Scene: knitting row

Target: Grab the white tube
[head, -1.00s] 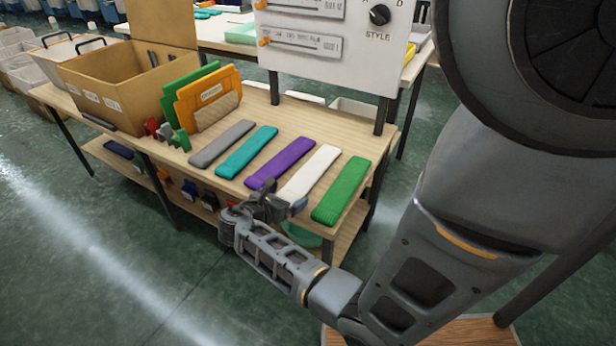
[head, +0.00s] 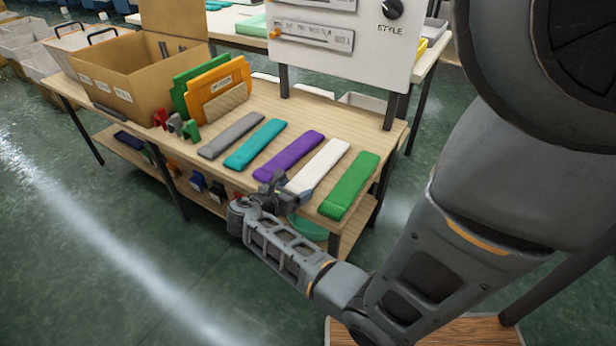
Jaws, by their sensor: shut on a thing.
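The white tube (head: 321,164) is a flat knitted strip on the wooden table (head: 262,105), between the purple tube (head: 289,155) and the green tube (head: 350,184). My gripper (head: 285,190) is at the near end of the white tube, at the table's front edge. It is shut on that near end, though the fingertips are small and partly hidden by the wrist. The rest of the white tube lies along the tabletop.
A teal tube (head: 254,144) and a grey tube (head: 231,135) lie further left. A cardboard box (head: 128,83) and orange and green panels stand at the table's left. A white panel with a STYLE dial (head: 392,9) stands behind. A green bowl (head: 308,228) sits below.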

